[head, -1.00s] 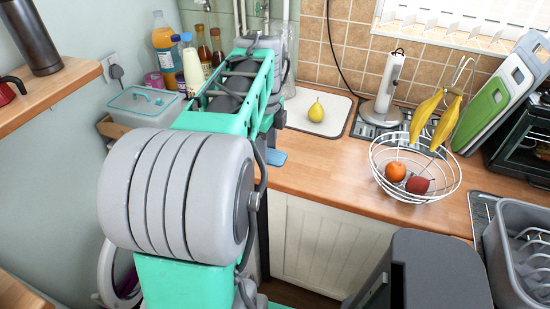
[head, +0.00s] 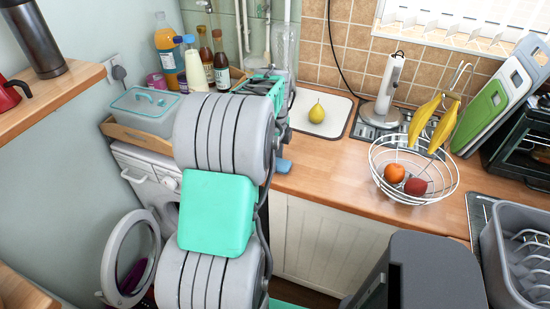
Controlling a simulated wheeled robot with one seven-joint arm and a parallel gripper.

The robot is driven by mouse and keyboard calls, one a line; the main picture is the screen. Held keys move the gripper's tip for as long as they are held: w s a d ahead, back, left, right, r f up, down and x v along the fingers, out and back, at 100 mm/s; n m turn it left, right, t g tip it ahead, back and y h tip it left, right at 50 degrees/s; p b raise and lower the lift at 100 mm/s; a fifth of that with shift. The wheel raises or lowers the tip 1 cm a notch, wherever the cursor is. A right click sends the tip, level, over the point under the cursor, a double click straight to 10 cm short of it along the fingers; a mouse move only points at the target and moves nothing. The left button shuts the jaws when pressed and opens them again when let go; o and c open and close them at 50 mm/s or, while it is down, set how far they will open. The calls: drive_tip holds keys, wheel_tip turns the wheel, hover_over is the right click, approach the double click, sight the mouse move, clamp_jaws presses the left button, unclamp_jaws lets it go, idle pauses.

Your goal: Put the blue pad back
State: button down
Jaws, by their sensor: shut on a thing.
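The blue pad (head: 284,166) shows only in part, as a small flat blue piece just right of my arm, at the front edge of the wooden counter (head: 335,165). The rest of it is hidden behind my arm. My gripper (head: 284,140) is mostly hidden behind my grey arm links; only a dark grey bit shows just above the pad. The fingertips cannot be seen. It is shut on the blue pad, which moves with the arm. I cannot tell whether the pad touches the counter.
A pear (head: 317,113) sits on a white mat (head: 337,126). To the right stand a paper-towel-like white holder (head: 388,85), a wire fruit basket (head: 413,198) and chopping boards (head: 498,98). Bottles (head: 193,65) and a lidded box (head: 146,107) stand left. The washing machine door (head: 131,258) hangs open.

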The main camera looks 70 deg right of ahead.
drive_tip(key=c, duration=0.7)
unclamp_jaws()
drive_tip(key=shift+c, duration=0.2)
wheel_tip(320, 180, up, 12)
drive_tip(key=w+a+n+t+h, duration=0.1)
drive_tip(key=w+a+n, duration=1.4)
drive_tip(key=w+a, duration=0.45)
drive_tip(key=w+a+f+n+t, duration=0.1)
drive_tip(key=a+f+n, duration=0.2)
drive_tip(key=a+n, duration=0.8)
drive_tip(key=w+a+f+n+t+y, duration=0.1)
drive_tip(key=w+a+f+n, duration=0.1)
drive_tip(key=a+n, duration=0.9)
drive_tip(key=a+f, duration=0.1)
drive_tip(key=a, duration=0.5)
drive_tip(key=shift+a+f, duration=0.15)
drive_tip(key=shift+f, duration=0.05)
